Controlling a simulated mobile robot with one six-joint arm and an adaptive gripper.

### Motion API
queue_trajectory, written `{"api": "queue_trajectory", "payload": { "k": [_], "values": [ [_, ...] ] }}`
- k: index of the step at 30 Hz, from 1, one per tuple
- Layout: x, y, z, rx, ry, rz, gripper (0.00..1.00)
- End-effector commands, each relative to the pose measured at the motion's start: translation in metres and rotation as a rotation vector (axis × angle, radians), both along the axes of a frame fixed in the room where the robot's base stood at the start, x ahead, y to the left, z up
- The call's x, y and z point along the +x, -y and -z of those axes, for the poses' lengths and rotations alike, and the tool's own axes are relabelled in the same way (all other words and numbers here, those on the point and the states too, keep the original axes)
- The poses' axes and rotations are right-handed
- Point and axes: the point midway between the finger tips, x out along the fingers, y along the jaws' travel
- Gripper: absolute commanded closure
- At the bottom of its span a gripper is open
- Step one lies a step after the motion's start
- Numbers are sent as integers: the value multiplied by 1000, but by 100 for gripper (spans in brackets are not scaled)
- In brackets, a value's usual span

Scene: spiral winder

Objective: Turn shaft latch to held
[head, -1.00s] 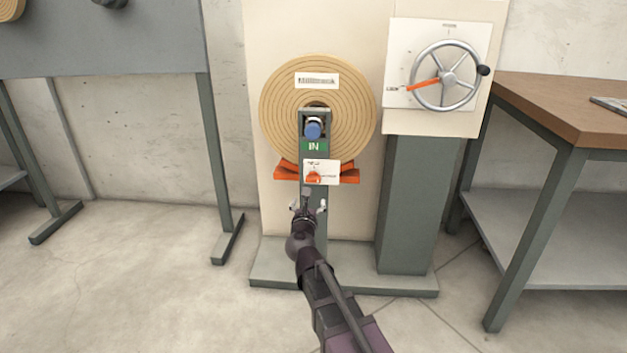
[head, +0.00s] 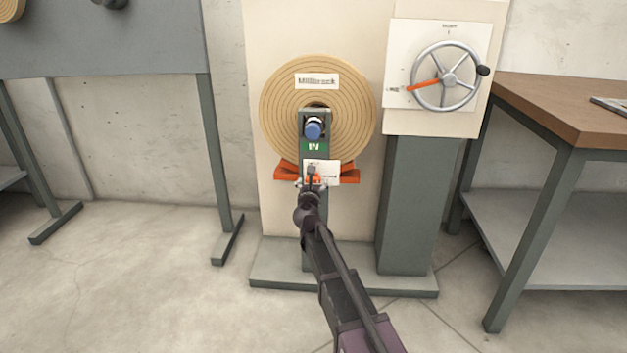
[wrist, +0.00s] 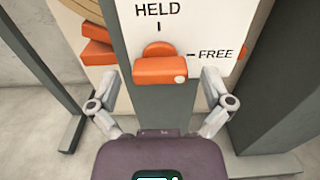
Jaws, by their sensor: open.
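The shaft latch (wrist: 160,70) is an orange knob with a thick bar lying crosswise, a pale dot at its right end, on the FREE side. Its white plate (wrist: 203,12) reads HELD above and FREE to the right. In the head view the plate (head: 332,170) shows, but my gripper mostly covers the latch. My gripper (head: 312,184) is open in front of the plate. In the wrist view its two fingers (wrist: 158,82) stand apart to the left and right of the latch bar, with gaps, and nothing is held between them.
Above the plate are a green IN label (head: 313,147), a blue knob (head: 313,129) and a wound tan roll (head: 275,120). Orange blocks (head: 350,177) flank the post. A handwheel (head: 449,76) is on the right, beside a wooden bench (head: 560,110). The floor in front is clear.

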Motion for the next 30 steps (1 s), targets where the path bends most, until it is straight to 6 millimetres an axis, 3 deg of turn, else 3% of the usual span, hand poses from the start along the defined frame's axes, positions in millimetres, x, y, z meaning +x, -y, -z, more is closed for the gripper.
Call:
{"api": "queue_trajectory", "payload": {
  "k": [6, 17, 24, 25, 30],
  "values": [
    [15, 0, 0, 0, 0, 0, 0],
    [16, 1, 0, 0, 0, 0, 0],
    [16, 1, 0, 0, 0, 0, 71],
    [16, 1, 0, 0, 0, 0, 77],
    [17, 1, 0, -2, 0, 0, 76]
  ]
}}
